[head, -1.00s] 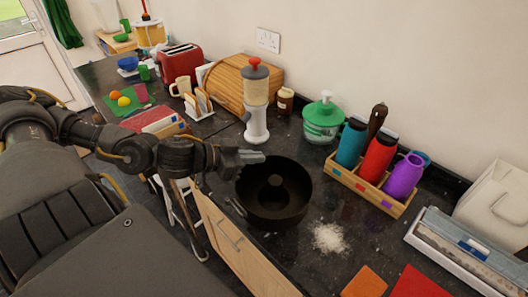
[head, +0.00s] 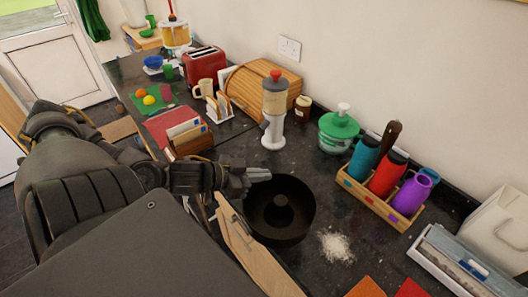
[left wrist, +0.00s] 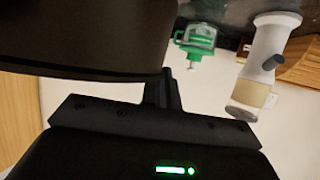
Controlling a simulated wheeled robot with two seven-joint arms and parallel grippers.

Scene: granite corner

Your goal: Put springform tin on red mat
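The springform tin (head: 281,232) is dark and round with a raised centre tube, and stands upright on the dark worktop in the head view. Its dark side (left wrist: 80,35) fills the upper left of the left wrist view. My left gripper (head: 257,175) is at the tin's far left rim, with its fingers over or against the rim. I cannot tell whether they are closed on it. A red mat (head: 410,289) is partly in view at the bottom edge, right of the tin. My right gripper is not in view.
An orange mat (head: 367,288) lies beside the red one. A white powder patch (head: 336,247) is right of the tin. A blender (head: 273,110), a green-lidded bowl (head: 338,131) and a bottle crate (head: 370,198) stand behind. Another red item (head: 172,126) lies by the letter rack.

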